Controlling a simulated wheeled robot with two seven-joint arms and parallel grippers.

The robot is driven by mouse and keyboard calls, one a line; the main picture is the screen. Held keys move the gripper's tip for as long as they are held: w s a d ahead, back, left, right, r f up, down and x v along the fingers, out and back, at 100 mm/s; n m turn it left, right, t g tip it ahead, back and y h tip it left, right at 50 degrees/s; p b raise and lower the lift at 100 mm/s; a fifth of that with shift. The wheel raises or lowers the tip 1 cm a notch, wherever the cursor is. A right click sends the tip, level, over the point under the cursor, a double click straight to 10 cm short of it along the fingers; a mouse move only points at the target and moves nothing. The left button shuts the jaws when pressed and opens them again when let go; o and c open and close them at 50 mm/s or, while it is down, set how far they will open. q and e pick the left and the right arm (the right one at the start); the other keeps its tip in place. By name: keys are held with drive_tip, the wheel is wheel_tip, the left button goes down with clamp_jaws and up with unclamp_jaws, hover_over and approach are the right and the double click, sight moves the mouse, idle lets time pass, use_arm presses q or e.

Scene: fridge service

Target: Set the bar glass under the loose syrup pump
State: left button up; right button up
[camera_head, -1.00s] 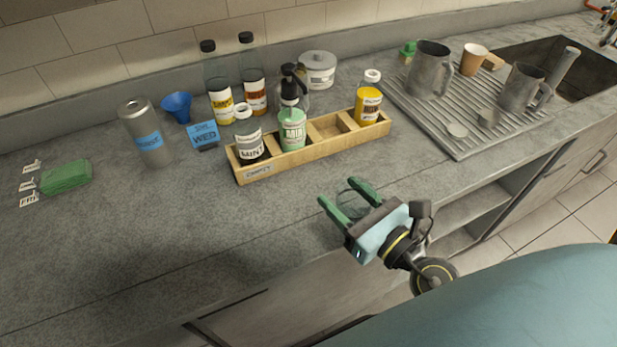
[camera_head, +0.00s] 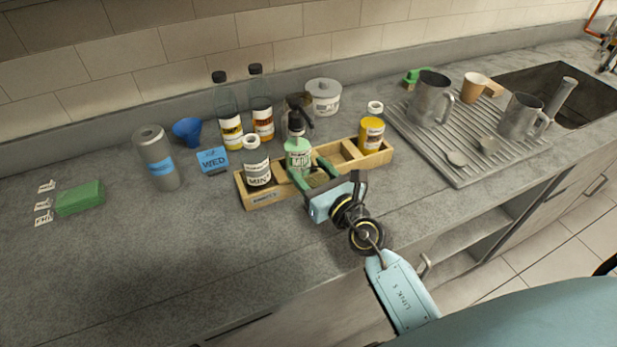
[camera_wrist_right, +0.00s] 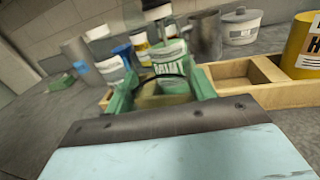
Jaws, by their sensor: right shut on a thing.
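My right gripper (camera_head: 309,167) is shut on the clear bar glass (camera_head: 317,180), which is hard to make out between its green fingers. In the right wrist view the glass (camera_wrist_right: 166,88) shows as a faint rim between the fingers. The gripper is at the front of the wooden rack, close to the green mint bottle (camera_head: 298,155). My left gripper is not in view.
The wooden rack (camera_head: 264,197) also holds a white-labelled bottle (camera_head: 257,170) and a yellow bottle (camera_head: 372,135). Two tall syrup bottles (camera_head: 230,130) and a white lidded pot (camera_head: 323,97) stand behind. A ribbed drain board (camera_head: 460,173) is at right. The counter's front left is clear.

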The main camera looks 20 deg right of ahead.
drive_tip(key=shift+w+a, duration=0.1)
drive_tip(key=shift+w, duration=0.4)
drive_tip(key=shift+w+f, duration=0.1)
drive_tip(key=shift+f+b, duration=1.05)
drive_tip(key=shift+f, duration=0.6)
drive_tip(key=shift+f, duration=0.2)
drive_tip(key=o, duration=1.1)
drive_tip(key=shift+c, duration=0.2)
drive_tip(key=shift+r, duration=0.2)
